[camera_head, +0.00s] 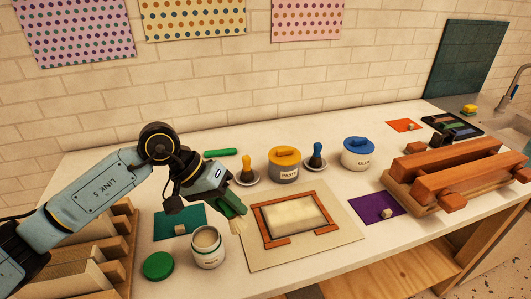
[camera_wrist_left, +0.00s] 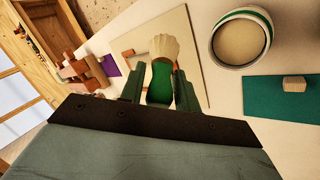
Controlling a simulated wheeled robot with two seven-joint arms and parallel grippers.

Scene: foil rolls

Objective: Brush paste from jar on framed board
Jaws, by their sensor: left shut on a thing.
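My left gripper (camera_head: 232,204) is shut on a green-handled brush (camera_wrist_left: 160,84), seen from close up in the left wrist view. Its pale bristles (camera_head: 238,226) point down over the left edge of the beige board (camera_head: 342,232); I cannot tell whether they touch it. A brown frame (camera_head: 267,229) around a pale panel (camera_head: 292,214) lies on the board, right of the brush. The open jar of pale paste (camera_head: 207,240) stands left of the brush and also shows in the left wrist view (camera_wrist_left: 240,40). My right gripper is out of view.
A green lid (camera_head: 158,266) lies left of the jar, near a teal mat (camera_head: 168,226). Yellow-lidded (camera_head: 285,170) and blue-lidded (camera_head: 357,156) jars stand behind the board. A purple mat (camera_head: 370,207) and brown wooden blocks (camera_head: 445,160) are at right.

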